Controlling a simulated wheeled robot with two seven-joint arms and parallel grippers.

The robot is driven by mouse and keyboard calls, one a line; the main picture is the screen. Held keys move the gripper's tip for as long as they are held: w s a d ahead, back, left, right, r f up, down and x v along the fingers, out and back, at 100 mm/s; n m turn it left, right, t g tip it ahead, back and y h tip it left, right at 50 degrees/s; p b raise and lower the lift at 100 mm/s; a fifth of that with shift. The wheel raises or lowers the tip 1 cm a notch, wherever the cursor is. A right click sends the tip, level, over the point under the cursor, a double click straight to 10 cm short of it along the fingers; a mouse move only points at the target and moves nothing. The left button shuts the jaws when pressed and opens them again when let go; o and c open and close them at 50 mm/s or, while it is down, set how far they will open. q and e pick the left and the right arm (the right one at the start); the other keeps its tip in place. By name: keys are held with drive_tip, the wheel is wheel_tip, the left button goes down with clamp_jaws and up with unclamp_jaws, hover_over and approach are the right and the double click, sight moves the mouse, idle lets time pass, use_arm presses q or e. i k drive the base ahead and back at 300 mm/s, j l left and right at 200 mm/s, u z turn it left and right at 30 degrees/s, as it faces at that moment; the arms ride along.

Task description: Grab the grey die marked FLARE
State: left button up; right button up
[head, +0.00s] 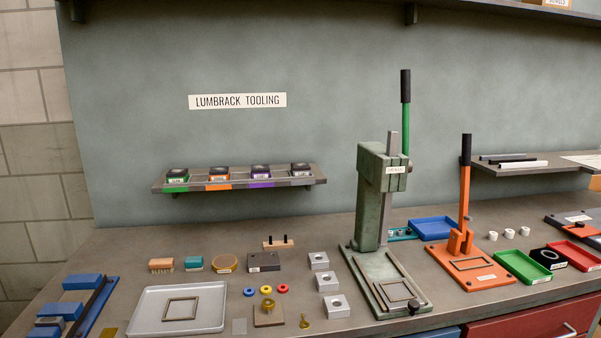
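Several small dark dies sit in a row on the wall shelf (240,184) under the LUMBRACK TOOLING sign (238,101). From left to right they are a green-based die (177,174), an orange-based die (219,173), a purple-based die (261,171) and a grey-based die (300,169). Each has a small white label, too small to read, so I cannot confirm which says FLARE. The grey-based one is at the shelf's right end, above a grey patch on the shelf edge. Neither of my grippers is in view.
Below the shelf, the bench holds a grey tray (150,318), a dark labelled block (263,261) and several metal blocks. A tall green press (375,197) stands right of the shelf, with an orange press (461,242) beyond it. Space before the shelf is clear.

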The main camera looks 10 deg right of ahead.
sight(299, 168)
drive_tip(key=i+l+z, duration=0.2)
drive_tip(key=z, duration=0.15)
drive_tip(key=i+l+z, duration=0.45)
drive_tip(key=z, duration=0.2)
